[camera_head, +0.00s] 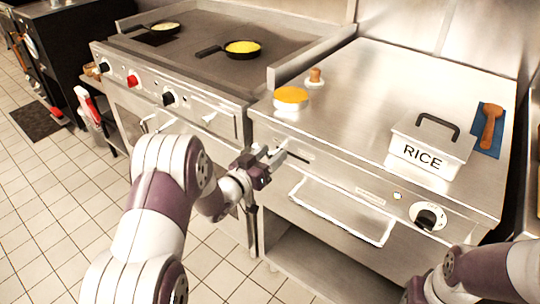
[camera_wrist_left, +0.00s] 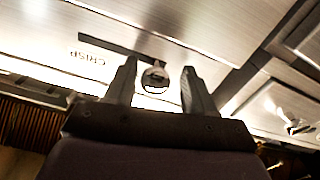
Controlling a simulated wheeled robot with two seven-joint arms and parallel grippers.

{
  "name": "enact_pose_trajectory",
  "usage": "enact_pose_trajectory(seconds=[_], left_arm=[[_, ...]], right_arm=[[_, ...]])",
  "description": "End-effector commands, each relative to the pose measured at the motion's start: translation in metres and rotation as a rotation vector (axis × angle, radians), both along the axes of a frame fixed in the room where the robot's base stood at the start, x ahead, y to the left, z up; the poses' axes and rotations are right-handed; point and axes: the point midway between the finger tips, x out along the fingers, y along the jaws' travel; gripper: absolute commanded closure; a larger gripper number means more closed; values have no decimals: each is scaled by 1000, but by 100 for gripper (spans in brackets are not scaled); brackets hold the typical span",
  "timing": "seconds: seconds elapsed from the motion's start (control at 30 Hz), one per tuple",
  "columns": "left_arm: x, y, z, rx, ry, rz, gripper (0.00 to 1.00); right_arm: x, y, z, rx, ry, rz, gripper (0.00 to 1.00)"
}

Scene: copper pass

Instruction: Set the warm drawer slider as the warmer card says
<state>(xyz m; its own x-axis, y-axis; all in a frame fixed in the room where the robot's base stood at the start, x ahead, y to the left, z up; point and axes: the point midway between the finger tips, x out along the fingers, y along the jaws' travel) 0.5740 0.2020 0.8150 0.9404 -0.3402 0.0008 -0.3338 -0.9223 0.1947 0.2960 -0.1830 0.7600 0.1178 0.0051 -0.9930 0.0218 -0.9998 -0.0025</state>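The warm drawer unit (camera_head: 350,208) has a steel front with a long handle. A dark slider slot (camera_head: 298,156) runs along its upper left. In the left wrist view, the round slider knob (camera_wrist_left: 155,80) sits at the slot, near the upside-down word CRISP (camera_wrist_left: 86,57). My left gripper (camera_head: 270,160) is at the slot and hides the knob in the head view. In the wrist view, its fingers (camera_wrist_left: 157,88) stand apart either side of the knob, with small gaps. I cannot make out a readable warmer card. My right arm shows at lower right; its fingers do not.
A RICE container (camera_head: 430,150), a brown-handled tool on a blue mat (camera_head: 489,132), a yellow-topped round dish (camera_head: 291,97) and a wooden-knobbed item (camera_head: 315,78) stand on the top. A dial (camera_head: 430,216) is front right. Pans (camera_head: 242,50) sit on the griddle.

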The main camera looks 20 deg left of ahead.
Motion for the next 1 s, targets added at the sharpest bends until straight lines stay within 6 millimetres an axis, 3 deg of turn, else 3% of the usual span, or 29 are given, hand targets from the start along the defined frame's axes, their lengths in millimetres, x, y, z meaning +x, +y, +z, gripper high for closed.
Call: enact_pose_trajectory(seconds=[0.13, 0.5, 0.7, 1.0], left_arm=[[-17, 7, 2, 0, 1, 2, 46], [-104, 40, 0, -1, 3, 6, 46], [-119, 44, 0, 0, 0, 2, 46], [-119, 44, 0, 0, 0, 1, 46]], right_arm=[[0, 0, 4, 0, 0, 0, 57], [0, 0, 15, 0, 0, 0, 57], [0, 0, 16, 0, 0, 0, 57], [0, 0, 16, 0, 0, 0, 57]])
